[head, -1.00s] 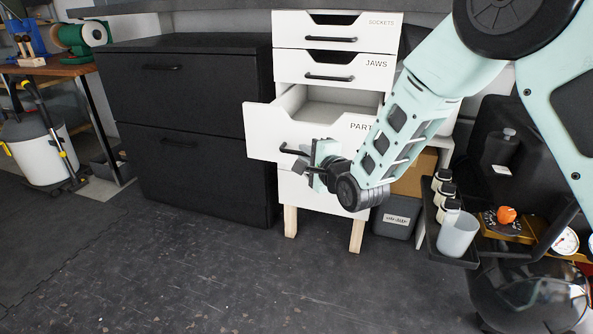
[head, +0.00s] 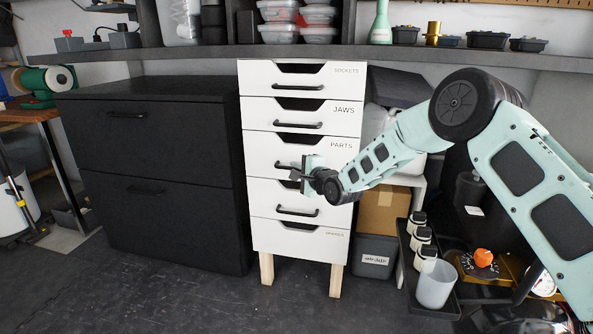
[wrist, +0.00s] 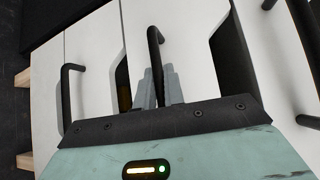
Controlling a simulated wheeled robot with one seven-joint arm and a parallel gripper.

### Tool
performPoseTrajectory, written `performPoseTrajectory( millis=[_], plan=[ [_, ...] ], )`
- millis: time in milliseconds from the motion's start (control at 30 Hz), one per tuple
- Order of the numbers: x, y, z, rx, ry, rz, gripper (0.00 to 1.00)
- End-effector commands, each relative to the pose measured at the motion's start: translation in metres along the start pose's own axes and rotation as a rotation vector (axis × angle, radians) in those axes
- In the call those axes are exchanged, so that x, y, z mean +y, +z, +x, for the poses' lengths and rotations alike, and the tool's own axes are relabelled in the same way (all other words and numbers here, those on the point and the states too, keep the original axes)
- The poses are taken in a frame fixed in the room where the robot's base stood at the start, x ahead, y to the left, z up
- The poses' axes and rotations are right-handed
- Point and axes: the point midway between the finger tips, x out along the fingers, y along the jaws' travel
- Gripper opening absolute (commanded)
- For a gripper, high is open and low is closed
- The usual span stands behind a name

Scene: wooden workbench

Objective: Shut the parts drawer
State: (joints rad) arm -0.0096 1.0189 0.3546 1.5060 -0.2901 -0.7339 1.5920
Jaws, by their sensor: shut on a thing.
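The white parts drawer (head: 262,147), labelled PARTS, is third from the top in the white cabinet. Its front looks flush with the other drawer fronts. Its black bar handle (head: 283,165) is partly covered by my gripper (head: 302,172). In the wrist view, my gripper's two grey fingers (wrist: 160,88) are close together at the lower end of the black handle (wrist: 154,48), shut on it. The inside of the drawer is hidden, apart from the dark cutout at the top of its front.
A black two-drawer cabinet (head: 170,180) stands close on the left. A shelf (head: 200,56) with tubs and bins runs above. On the right are a cardboard box (head: 385,208), a grey bin (head: 375,257) and a black tray with a cup (head: 436,283). The floor in front is clear.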

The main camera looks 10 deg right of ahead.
Motion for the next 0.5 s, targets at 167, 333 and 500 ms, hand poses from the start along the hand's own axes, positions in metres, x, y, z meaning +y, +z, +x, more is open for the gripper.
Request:
performPoseTrajectory(
  millis=[167,333,500],
  plan=[
    [-0.0034,-0.0045,0.0014,0.007,-0.008,-0.002,0.00],
    [-0.0041,-0.0052,0.0015,0.008,-0.009,-0.003,0.19],
    [-0.0050,-0.0048,0.0015,0.008,-0.011,-0.002,0.33]
  ],
)
